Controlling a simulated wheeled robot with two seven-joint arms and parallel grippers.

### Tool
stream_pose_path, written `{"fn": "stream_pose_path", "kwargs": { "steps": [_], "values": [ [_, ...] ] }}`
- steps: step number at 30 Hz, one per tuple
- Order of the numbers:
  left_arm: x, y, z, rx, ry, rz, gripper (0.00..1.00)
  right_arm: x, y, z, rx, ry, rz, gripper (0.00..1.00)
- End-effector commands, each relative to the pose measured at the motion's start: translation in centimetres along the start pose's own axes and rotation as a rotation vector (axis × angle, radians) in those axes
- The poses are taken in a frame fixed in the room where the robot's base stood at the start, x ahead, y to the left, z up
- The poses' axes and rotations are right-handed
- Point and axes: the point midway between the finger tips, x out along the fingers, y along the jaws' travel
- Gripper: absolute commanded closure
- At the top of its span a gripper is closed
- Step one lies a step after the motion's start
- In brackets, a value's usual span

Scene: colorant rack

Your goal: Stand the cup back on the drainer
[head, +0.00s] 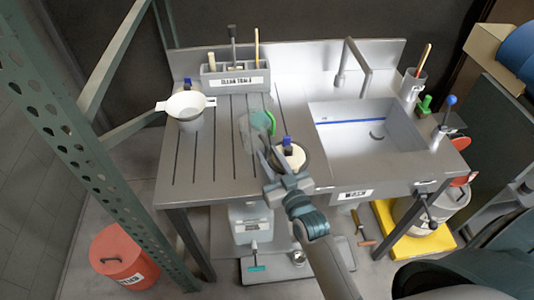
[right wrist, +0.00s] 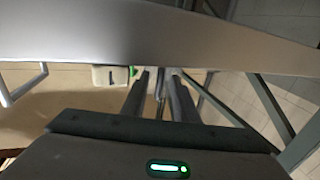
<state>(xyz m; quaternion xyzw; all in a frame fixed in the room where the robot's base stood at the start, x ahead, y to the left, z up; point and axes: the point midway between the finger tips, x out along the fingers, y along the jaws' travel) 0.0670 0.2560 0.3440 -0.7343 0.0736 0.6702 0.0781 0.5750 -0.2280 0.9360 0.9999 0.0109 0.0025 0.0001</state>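A translucent grey cup with a green rim (head: 258,125) appears tipped over at the right side of the grooved drainer (head: 205,180), its green rim toward the right. My right gripper (head: 272,154) is just in front of the cup, apart from it as far as I can tell. Its fingers look spread in the head view. In the right wrist view the two fingers (right wrist: 159,82) stand apart, with a thin dark shape between them that I cannot identify. My left gripper is not in view.
A white strainer-like bowl (head: 187,110) stands on the drainer's left. A round cream-topped container (head: 291,157) with a blue part is right beside my right gripper. A grey tool caddy (head: 235,76) stands behind, and the sink (head: 365,145) lies right. The drainer's front left is clear.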

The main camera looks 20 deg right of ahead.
Motion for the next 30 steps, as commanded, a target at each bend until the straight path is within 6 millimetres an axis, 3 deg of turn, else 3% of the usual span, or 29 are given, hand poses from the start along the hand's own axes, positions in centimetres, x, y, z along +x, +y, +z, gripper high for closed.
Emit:
{"fn": "stream_pose_path", "kwargs": {
  "steps": [15,21,30],
  "values": [
    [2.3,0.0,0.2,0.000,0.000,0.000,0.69,-8.3,0.0,0.2,0.000,-0.001,0.000,0.73],
    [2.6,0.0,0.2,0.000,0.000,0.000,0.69,-9.8,0.0,0.0,0.000,0.001,0.000,0.73],
    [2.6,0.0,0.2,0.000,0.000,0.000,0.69,-10.1,0.0,0.0,0.000,0.001,0.000,0.73]
  ]
}}
